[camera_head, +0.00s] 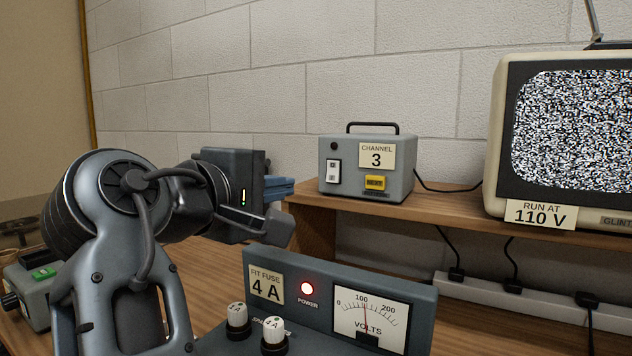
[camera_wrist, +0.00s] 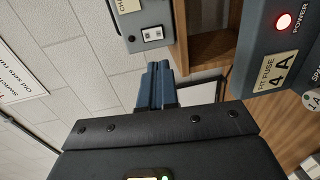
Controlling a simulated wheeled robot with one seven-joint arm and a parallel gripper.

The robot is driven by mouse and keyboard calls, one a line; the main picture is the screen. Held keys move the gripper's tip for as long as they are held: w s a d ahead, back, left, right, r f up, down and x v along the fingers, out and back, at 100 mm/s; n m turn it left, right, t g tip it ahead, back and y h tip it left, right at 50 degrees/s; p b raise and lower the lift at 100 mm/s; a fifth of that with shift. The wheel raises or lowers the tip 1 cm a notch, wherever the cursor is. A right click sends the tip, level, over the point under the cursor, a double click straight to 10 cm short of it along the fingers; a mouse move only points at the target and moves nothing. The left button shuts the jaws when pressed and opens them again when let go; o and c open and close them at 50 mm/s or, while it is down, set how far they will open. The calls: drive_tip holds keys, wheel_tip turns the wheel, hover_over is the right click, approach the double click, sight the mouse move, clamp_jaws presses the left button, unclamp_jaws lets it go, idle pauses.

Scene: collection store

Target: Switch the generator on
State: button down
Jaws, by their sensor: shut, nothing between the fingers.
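The generator (camera_head: 366,168) appears to be the grey box with a black handle and a "CHANNEL 3" label, standing on the wooden shelf. Its front has a white rocker switch (camera_head: 333,171) below a small dark lamp (camera_head: 334,146), and a yellow label lower right. I cannot tell the switch's position. The wrist view shows part of the box, with the switch (camera_wrist: 152,33) in sight. My gripper (camera_head: 280,226) is shut and empty, apart from the generator, lower and to its left. In the wrist view its dark body fills the bottom.
A blue supply unit (camera_head: 430,303) with a lit red lamp, voltmeter and white-capped fuse holders stands below the shelf. A television (camera_head: 572,135) showing static sits right, labelled "RUN AT 110 V". A power strip (camera_head: 540,300) runs along the wall.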

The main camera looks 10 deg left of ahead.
sight(332, 180)
drive_tip(key=x, duration=1.3)
drive_tip(key=shift+w+d+p, duration=0.1)
drive_tip(key=shift+w+p, duration=0.25)
drive_tip(key=shift+w+d+f, duration=0.15)
drive_tip(key=shift+t, duration=0.3)
